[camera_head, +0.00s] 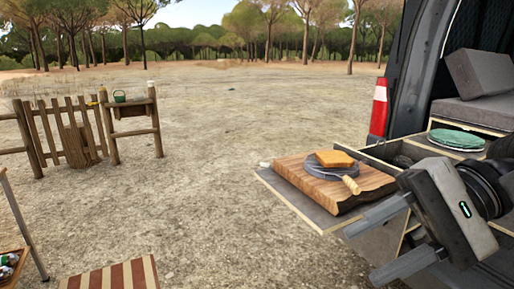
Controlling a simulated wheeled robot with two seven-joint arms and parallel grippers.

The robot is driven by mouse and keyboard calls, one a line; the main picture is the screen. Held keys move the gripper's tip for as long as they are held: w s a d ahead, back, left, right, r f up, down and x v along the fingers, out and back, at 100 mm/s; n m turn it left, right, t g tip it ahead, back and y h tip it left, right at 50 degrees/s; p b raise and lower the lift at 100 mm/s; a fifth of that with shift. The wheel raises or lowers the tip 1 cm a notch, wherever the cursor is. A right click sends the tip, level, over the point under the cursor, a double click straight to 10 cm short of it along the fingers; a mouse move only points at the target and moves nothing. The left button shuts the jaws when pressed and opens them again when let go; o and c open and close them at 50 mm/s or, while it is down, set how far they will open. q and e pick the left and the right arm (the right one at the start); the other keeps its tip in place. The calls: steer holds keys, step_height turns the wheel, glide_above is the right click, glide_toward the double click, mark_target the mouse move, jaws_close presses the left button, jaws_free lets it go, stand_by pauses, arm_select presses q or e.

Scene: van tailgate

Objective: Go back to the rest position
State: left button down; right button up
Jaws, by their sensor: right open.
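My right gripper (388,243) is open and empty at the lower right, its two fingers pointing left. It is in front of the van's pull-out shelf and nearer to me than the cutting board. My left gripper is not in view. A wooden cutting board (296,181) lies on the shelf (277,192). A dark round plate or pan (311,170) is on the board, with a slice of bread (334,158) on it. A utensil with a light wooden handle (351,185) lies across its near edge.
The open van (402,75) stands at the right. A green plate (456,139) sits on its inner counter, near grey cushions (488,78). A wooden fence (75,132) is at the left. A striped fabric seat (112,275) is at the lower left. Open dry ground lies between.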

steer(key=w+a+m+t+y, duration=0.45)
steer(key=m+y, duration=0.55)
steer(key=m, duration=0.8)
steer(key=w+d+f+m+t+h, duration=0.1)
steer(key=w+f+m+t+h, duration=0.1)
steer(key=f+m+t+h, duration=0.65)
steer(key=w+d+f+m+t+y, duration=0.1)
steer(key=w+d+m+t, duration=0.3)
steer(key=m, duration=1)
step_height(320, 180, down, 13)
steer(key=s+m+h, duration=0.2)
steer(key=m+h, duration=0.7)
steer(key=m, duration=0.4)
steer(key=s+a+f+m+g+h, duration=0.1)
steer(key=s+f+m+g, duration=0.2)
steer(key=s+f+m, duration=0.2)
steer(key=s+a+f+m+g+h, duration=0.1)
steer(key=s+f+m+g, duration=0.2)
steer(key=f, duration=0.8)
steer(key=s+m, duration=0.2)
steer(key=s, duration=0.1)
steer(key=shift+s+a+f+g, duration=0.15)
steer(key=shift+s+a+g, duration=0.15)
steer(key=shift+s, duration=0.05)
